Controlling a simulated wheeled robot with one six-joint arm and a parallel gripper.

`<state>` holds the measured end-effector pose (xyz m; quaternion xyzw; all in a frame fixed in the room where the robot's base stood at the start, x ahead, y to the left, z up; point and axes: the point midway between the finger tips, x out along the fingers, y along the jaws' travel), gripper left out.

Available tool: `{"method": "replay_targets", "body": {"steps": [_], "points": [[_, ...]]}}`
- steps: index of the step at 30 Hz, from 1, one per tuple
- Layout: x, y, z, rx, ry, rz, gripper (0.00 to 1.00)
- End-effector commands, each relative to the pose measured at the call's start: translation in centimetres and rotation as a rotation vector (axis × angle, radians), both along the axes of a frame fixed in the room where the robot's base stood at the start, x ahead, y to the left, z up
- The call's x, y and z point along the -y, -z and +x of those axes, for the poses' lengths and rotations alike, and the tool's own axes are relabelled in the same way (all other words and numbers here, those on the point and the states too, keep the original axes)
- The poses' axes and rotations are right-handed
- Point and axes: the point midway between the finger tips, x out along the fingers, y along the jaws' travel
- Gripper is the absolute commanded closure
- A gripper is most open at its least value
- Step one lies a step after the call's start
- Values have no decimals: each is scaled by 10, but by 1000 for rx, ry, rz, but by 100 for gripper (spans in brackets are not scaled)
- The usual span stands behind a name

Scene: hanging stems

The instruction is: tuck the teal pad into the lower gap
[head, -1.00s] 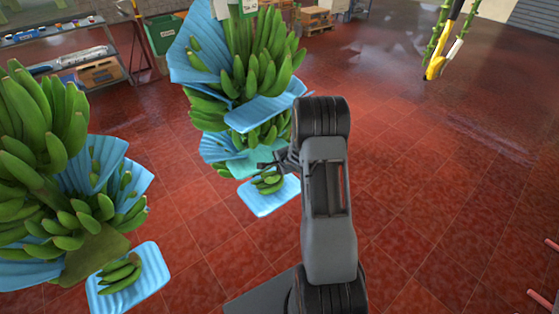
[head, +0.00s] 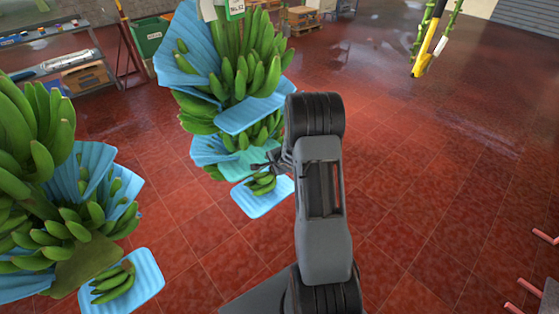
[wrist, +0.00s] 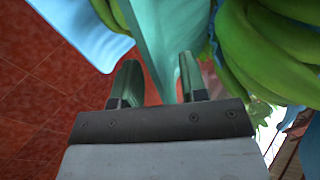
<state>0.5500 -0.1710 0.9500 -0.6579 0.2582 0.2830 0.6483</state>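The teal pad (head: 246,165) is at the lower part of the middle hanging banana bunch (head: 240,70), between two tiers of fruit. Most of it is hidden by bananas and my gripper. In the wrist view the teal pad (wrist: 175,35) runs down between my two fingers, narrowing toward the palm. My gripper (wrist: 160,80) has its fingers apart. The pad lies close to the right finger, and red floor shows between it and the left finger. In the head view my gripper (head: 270,163) is at the pad's right edge; contact there is unclear.
Blue pads (head: 252,112) sit above the teal one, and a light blue pad (head: 262,199) with small bananas is just below. A second bunch (head: 35,150) hangs at left. Green bananas (wrist: 265,45) crowd the right of the wrist view.

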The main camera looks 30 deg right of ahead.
Motion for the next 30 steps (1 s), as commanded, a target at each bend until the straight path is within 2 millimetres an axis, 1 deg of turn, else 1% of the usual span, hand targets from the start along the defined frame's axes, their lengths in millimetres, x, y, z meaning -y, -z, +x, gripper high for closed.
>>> {"method": "replay_targets", "body": {"steps": [1,6,12,15,21,26,29,30], "points": [[1,-9,-7,2,1,-1,60],[2,-36,-32,3,1,-1,60],[3,-62,-58,3,1,-1,60],[3,-71,-68,3,1,-1,60],[3,-80,-79,1,0,0,60],[3,-82,-81,1,-2,-2,60],[4,-81,-82,-2,-35,-38,60],[5,-80,-83,-10,-61,-74,60]]}}
